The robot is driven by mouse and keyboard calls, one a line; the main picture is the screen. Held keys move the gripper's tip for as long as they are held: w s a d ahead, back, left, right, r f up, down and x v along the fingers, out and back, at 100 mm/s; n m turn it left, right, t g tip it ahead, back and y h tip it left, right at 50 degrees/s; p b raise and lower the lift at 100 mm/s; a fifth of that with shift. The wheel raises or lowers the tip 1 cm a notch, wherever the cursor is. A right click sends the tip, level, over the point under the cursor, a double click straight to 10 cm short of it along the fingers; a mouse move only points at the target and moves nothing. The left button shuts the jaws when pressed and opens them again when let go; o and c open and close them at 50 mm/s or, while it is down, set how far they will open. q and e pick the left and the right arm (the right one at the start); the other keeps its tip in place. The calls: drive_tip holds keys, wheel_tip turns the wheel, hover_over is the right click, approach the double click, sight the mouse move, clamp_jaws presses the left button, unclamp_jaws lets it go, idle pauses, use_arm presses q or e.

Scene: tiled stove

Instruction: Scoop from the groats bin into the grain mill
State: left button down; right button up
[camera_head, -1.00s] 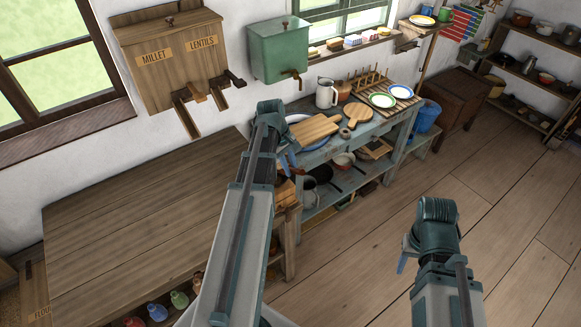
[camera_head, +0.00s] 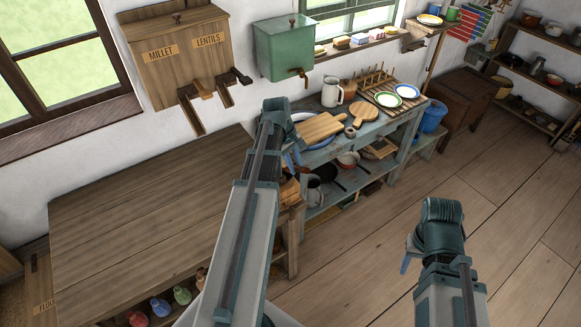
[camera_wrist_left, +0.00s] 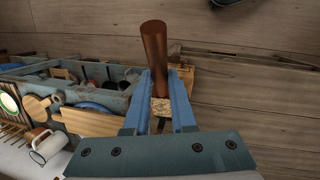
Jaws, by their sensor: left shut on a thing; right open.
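My left gripper (camera_head: 292,160) points down in front of the blue side table; its fingers also show in the left wrist view (camera_wrist_left: 158,100). It is shut on a dark-brown round wooden handle (camera_wrist_left: 154,45), which looks like the scoop's. A speckled tan patch (camera_wrist_left: 161,107) shows between the fingers; I cannot tell whether it is groats. The scoop's bowl is not clearly visible. My right gripper (camera_head: 407,262) is open over the floor, mostly hidden by its own wrist. I cannot make out the groats bin or the grain mill in either view.
A bare wooden table (camera_head: 140,225) fills the left. A labelled millet and lentils dispenser (camera_head: 175,60) and a green tank (camera_head: 283,50) hang on the wall. The blue side table (camera_head: 330,150) carries boards, a jug and plates. Floor (camera_head: 500,240) on the right is clear.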

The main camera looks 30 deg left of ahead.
use_arm(q)
drive_tip(key=shift+w+a+r+h, duration=0.25)
drive_tip(key=shift+a+r+h, duration=0.15)
drive_tip(key=shift+a+h, duration=0.15)
drive_tip(key=shift+a+r+g+h, duration=0.2)
drive_tip(key=shift+r+g+h, duration=0.1)
drive_tip(key=shift+h, duration=0.25)
drive_tip(key=shift+w+a, duration=0.1)
idle(1.2)
drive_tip(key=shift+a+r+h, duration=0.15)
drive_tip(key=shift+a+h, duration=0.05)
drive_tip(key=shift+h, duration=0.2)
drive_tip(key=shift+w+a+r+g+h, duration=0.2)
drive_tip(key=shift+a+g+h, duration=0.1)
drive_tip(key=shift+a+h, duration=0.1)
idle(1.1)
drive_tip(key=shift+s+d, duration=0.1)
idle(1.3)
